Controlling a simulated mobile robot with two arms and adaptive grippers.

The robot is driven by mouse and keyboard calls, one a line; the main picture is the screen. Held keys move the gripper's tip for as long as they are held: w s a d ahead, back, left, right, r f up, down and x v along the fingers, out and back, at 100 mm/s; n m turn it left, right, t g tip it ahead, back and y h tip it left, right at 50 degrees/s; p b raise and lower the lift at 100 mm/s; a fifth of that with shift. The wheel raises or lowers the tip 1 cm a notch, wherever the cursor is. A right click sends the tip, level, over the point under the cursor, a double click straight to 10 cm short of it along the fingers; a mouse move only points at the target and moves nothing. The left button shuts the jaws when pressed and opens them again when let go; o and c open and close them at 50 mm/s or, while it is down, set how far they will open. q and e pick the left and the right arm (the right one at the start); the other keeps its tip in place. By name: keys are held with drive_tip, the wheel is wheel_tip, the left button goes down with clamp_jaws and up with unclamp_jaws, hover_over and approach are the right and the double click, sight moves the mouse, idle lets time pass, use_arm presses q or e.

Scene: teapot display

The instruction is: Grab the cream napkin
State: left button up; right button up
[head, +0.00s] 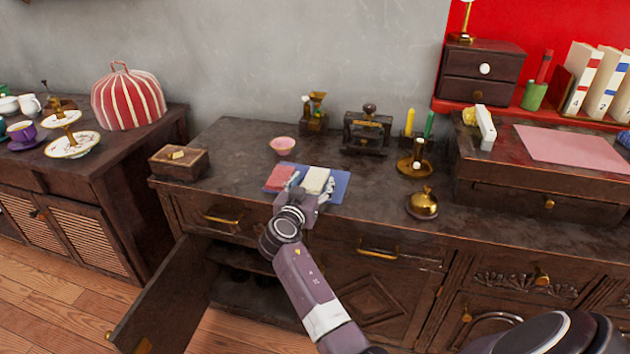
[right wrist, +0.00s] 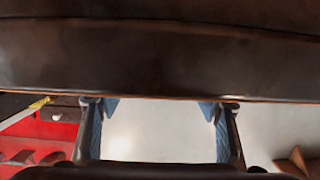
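Finger contact cannot be made out. My left gripper is not in view.
A pink bowl (head: 283,145) stands behind the napkins. A brass bell (head: 423,203) and a candle holder (head: 415,166) stand to the right, a wooden box (head: 179,162) to the left. A cabinet door (head: 165,298) hangs open below.

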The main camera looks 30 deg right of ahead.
drive_tip(key=c, duration=1)
